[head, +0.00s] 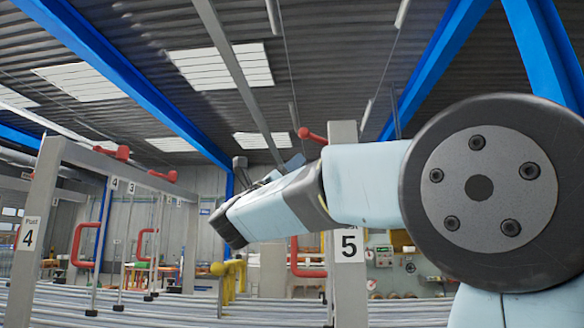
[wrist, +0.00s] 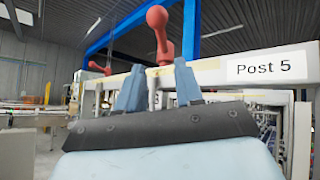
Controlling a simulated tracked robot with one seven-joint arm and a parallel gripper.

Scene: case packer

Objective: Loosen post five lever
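The post five lever (wrist: 163,36) is red with a round knob. It stands on top of the beam beside the "Post 5" label (wrist: 258,67) in the wrist view. In the head view the red lever (head: 313,136) shows beside the top of post five (head: 343,132), above my gripper. My gripper (wrist: 157,77) is open and empty, its two blue fingers apart. The lever appears beyond and above the fingertips, nearer the right finger, with no visible contact. In the head view my arm covers part of post five, and the fingertips (head: 283,168) are small and hard to make out.
Post four (head: 28,235) stands at the left with red levers (head: 115,152) on its crossbar. Red handles (head: 85,245) hang below. Another red lever (wrist: 98,68) is at the left in the wrist view.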

